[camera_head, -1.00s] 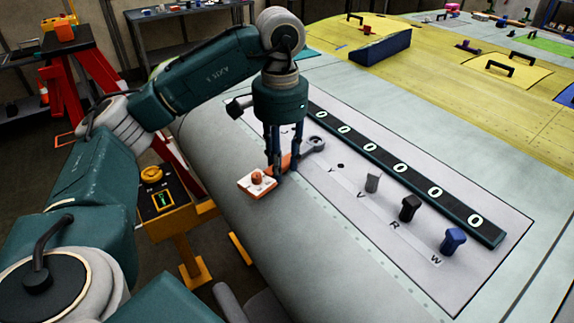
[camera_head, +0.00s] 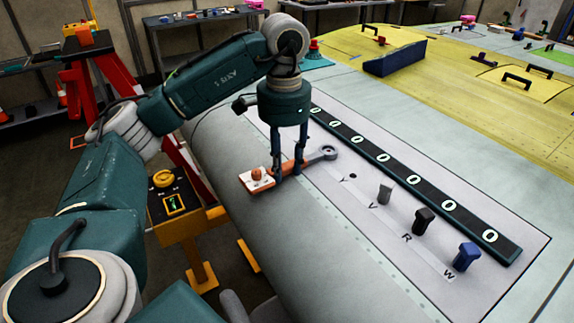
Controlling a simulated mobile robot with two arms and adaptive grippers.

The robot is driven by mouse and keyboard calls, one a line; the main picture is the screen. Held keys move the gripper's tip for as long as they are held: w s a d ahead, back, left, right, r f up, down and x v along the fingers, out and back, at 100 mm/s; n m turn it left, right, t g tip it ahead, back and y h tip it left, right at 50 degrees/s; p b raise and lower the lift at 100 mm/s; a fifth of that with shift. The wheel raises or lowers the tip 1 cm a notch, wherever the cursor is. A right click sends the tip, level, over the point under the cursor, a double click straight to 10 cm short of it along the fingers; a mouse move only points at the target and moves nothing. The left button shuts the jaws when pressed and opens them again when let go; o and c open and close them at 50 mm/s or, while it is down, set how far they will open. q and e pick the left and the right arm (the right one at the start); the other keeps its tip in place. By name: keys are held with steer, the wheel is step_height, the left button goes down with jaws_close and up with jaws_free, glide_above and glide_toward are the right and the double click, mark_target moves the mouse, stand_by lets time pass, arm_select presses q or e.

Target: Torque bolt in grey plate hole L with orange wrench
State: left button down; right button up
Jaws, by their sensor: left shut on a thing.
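The orange wrench (camera_head: 291,166) lies low over the grey plate (camera_head: 375,260), with its grey ring end (camera_head: 328,153) toward the dark strip. Whether a bolt sits inside the ring is too small to tell. An orange and white block with an orange knob (camera_head: 257,178) is at the near end of the handle. My left gripper (camera_head: 286,177) points down and is shut on the wrench handle. The hole's letter L cannot be made out. My right gripper is not in view.
A bare hole (camera_head: 352,176) lies right of the ring. A yellow stand (camera_head: 180,222) is beside the wing edge.

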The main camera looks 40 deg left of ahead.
arm_select(q)
steer(key=shift+r, duration=0.1)
stand_by(0.4)
step_height(320, 180, up, 7)
steer(key=p, duration=0.7)
